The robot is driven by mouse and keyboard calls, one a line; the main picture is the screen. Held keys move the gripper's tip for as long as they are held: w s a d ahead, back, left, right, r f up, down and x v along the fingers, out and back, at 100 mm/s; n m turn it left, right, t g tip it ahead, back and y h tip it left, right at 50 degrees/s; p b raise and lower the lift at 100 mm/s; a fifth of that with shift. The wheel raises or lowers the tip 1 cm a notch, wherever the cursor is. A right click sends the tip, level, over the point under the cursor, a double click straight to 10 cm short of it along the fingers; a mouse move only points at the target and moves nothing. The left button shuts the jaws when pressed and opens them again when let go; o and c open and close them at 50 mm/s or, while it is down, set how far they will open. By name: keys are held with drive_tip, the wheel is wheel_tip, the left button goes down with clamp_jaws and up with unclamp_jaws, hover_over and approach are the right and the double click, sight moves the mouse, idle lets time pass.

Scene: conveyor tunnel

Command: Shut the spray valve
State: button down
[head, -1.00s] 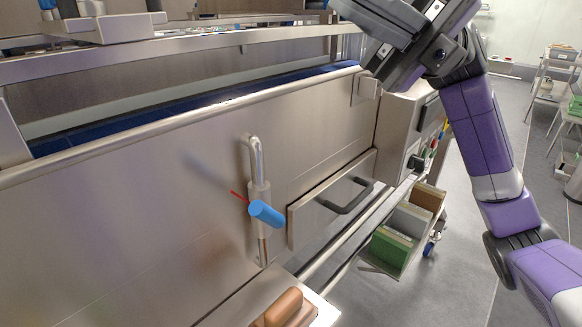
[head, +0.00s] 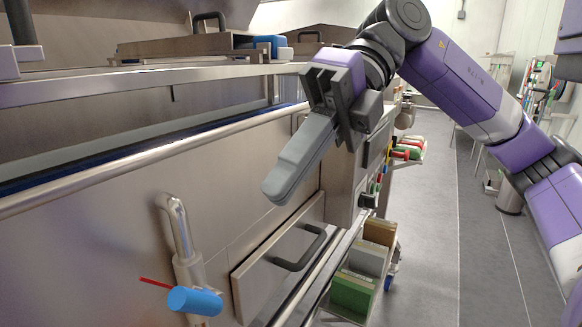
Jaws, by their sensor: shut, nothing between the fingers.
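The spray valve (head: 187,268) is on a short metal pipe on the front of the steel machine, low and left of the middle in the head view. Its blue handle (head: 195,301) sticks out from the panel toward the lower right. A thin red pointer (head: 155,283) points out to the left of it. My gripper (head: 283,190) is above and to the right of the valve, in front of the panel. Its grey fingers are shut together, empty, and point down to the left. It does not touch the valve.
A drawer (head: 262,277) with a dark handle is right of the valve, below my gripper. A long rail (head: 130,163) runs along the panel's top edge. Box-like bins (head: 353,290) stand low at the right.

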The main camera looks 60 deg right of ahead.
sight(203, 294)
drive_tip(key=x, duration=1)
drive_tip(key=shift+r+b, duration=0.1)
drive_tip(key=shift+b, duration=0.3)
